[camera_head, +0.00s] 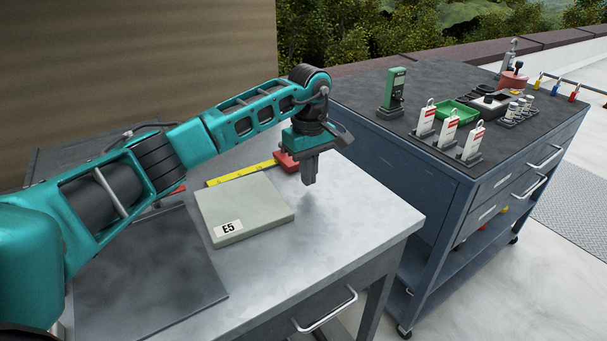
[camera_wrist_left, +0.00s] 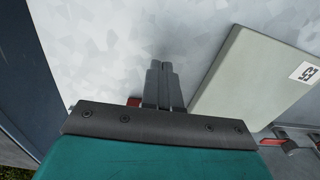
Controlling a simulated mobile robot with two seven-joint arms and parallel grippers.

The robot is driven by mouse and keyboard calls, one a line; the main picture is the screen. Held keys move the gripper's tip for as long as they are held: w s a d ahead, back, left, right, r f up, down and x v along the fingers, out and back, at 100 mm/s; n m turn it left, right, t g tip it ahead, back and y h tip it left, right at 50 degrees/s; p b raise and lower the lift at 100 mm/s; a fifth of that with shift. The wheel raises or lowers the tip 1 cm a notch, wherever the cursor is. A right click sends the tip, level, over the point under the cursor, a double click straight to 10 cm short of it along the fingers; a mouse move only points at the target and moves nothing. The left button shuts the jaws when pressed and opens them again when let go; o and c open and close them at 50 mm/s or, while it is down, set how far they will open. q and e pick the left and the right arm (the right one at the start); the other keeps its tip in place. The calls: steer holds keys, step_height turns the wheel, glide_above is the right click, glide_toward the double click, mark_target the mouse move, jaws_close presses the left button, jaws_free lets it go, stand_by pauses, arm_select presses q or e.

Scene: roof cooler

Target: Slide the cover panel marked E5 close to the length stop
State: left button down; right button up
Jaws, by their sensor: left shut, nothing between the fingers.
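The cover panel marked E5 (camera_head: 255,203) is a flat pale grey-green plate lying on the metal bench top, its label at the near left corner. In the left wrist view the panel (camera_wrist_left: 247,80) lies to the right of the fingers. A red block (camera_head: 287,162), which looks like the length stop, sits behind the panel at the end of a yellow rule (camera_head: 240,173). My left gripper (camera_head: 310,182) points down just right of the panel, shut and empty. Its fingers also show in the left wrist view (camera_wrist_left: 160,65), apart from the panel. My right gripper is out of view.
A dark mat (camera_head: 150,270) lies on the bench (camera_head: 330,225) at the near left. The bench top right of and in front of the panel is clear. A blue-grey tool cart (camera_head: 395,165) stands to the right, carrying tags, a green tray (camera_head: 452,112) and a green device (camera_head: 393,92).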

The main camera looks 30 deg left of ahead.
arm_select(q)
steer(key=shift+w+d, duration=0.55)
steer(key=shift+w, duration=0.15)
steer(key=shift+w+d+b, duration=0.1)
steer(key=shift+b, duration=0.2)
steer(key=shift+w+d+b, duration=0.6)
steer(key=shift+w+d, duration=0.15)
steer(key=shift+w, duration=0.3)
steer(key=shift+w+d+b, duration=0.55)
steer(key=shift+w+d, duration=0.2)
steer(key=shift+w, duration=0.3)
steer(key=shift+r, duration=0.15)
step_height(320, 180, up, 7)
steer(key=p, duration=0.6)
stand_by(0.3)
steer(key=shift+f, duration=0.2)
